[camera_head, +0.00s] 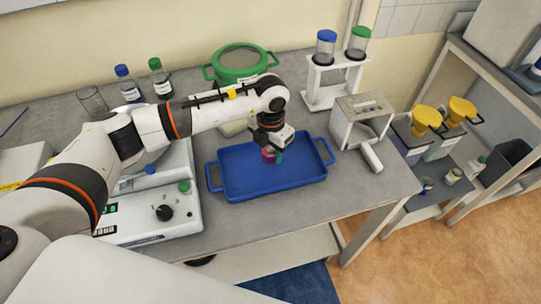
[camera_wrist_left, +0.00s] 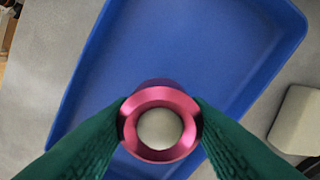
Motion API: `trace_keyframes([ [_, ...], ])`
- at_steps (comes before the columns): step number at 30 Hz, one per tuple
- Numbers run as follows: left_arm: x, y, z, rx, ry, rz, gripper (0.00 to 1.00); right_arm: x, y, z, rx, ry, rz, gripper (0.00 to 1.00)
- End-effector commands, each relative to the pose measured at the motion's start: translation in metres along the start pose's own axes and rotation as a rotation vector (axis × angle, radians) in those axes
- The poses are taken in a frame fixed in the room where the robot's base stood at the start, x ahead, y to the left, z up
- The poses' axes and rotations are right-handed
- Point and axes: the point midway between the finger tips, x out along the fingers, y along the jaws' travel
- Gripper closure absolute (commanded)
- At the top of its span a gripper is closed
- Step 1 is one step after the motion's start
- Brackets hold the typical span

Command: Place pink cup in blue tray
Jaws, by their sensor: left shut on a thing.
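The pink cup (camera_wrist_left: 160,95) is a small metallic pink ring-rimmed cup with a pale round inside. It shows between the green fingers of my left gripper (camera_wrist_left: 160,122) in the left wrist view. In the head view my left gripper (camera_head: 272,156) is shut on the cup (camera_head: 267,152) over the blue tray (camera_head: 235,180). The tray is rectangular with a handle at each end, and its floor is otherwise empty. It also shows below the cup in the left wrist view (camera_wrist_left: 195,45). I cannot tell whether the cup touches the tray floor. My right gripper is not in view.
A white device with a knob (camera_head: 165,213) stands left of the tray. A green-rimmed pot (camera_head: 240,62) and a white rack with jars (camera_head: 335,84) stand behind. A grey-white instrument (camera_head: 362,112) is at the right. A strip of table in front of the tray is clear.

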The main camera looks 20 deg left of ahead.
Motion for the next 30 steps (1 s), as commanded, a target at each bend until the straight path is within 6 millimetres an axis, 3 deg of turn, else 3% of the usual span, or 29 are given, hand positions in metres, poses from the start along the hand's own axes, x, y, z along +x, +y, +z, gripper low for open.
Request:
trace_keyframes([
  [9,0.035,0.000,0.001,0.001,-0.002,0.000,0.82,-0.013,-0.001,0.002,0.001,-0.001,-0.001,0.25],
  [20,0.043,0.000,0.000,0.003,0.001,-0.001,0.82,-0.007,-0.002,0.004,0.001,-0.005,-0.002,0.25],
  [21,0.043,0.000,0.000,0.003,0.001,-0.001,0.56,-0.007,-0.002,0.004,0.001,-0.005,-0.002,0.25],
  [24,0.042,0.000,0.000,0.003,0.000,-0.001,0.40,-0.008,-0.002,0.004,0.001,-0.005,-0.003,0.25],
  [25,0.042,0.000,0.000,0.003,0.000,-0.001,0.36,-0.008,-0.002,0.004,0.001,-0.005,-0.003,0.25],
  [30,0.042,0.000,0.000,0.003,0.000,-0.001,0.36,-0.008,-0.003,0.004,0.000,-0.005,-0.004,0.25],
])
